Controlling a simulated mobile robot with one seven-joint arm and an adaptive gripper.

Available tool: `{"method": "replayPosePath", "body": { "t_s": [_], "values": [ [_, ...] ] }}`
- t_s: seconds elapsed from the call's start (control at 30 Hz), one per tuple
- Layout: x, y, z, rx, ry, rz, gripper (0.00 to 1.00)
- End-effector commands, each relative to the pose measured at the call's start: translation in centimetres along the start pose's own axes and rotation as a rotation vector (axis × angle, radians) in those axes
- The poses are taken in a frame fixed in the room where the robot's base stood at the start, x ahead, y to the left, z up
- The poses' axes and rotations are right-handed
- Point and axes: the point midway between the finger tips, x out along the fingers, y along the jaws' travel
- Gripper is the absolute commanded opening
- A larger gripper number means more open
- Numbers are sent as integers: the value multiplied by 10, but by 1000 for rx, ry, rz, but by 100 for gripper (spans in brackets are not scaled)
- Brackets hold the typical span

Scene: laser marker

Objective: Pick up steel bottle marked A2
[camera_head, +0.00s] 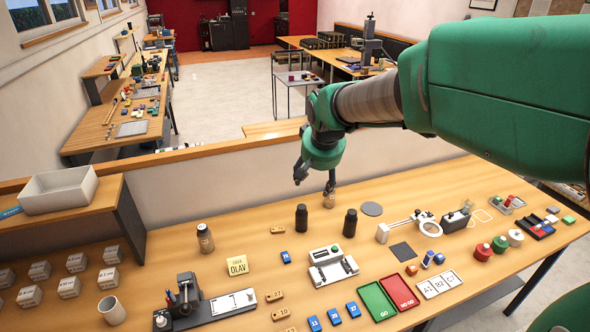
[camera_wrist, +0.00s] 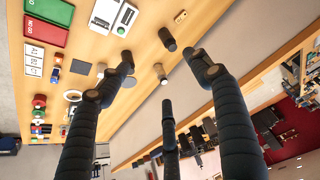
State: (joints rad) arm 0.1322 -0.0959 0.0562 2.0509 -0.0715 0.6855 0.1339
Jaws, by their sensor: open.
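Several bottles stand upright on the workbench. A small tan bottle (camera_head: 329,201) is near the back edge, right below my gripper. A black bottle (camera_head: 301,217) stands to its left and another black bottle (camera_head: 350,223) to its right. A brownish bottle (camera_head: 205,238) with a label stands farther left. I cannot read an A2 mark on any of them. My gripper (camera_head: 317,180) is open and empty above the tan bottle. In the wrist view, the spread fingers (camera_wrist: 158,62) have a dark bottle (camera_wrist: 167,38) and a small pale-topped bottle (camera_wrist: 162,74) between and beyond them.
A white device (camera_head: 333,266) with a green button stands in front of the bottles. A ring magnifier (camera_head: 428,226) and a grey disc (camera_head: 372,209) are to the right. A low wall (camera_head: 190,186) runs behind the bench.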

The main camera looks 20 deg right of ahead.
Motion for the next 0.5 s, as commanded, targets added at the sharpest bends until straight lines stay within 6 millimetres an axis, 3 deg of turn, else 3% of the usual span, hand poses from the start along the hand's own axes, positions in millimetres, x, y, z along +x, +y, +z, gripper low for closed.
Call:
{"method": "replayPosePath", "body": {
  "t_s": [0.2, 0.5],
  "values": [
    [32, 13, -52, 34, -12, 18, 64],
    [90, 35, -110, 81, -22, 40, 64]
  ]
}}
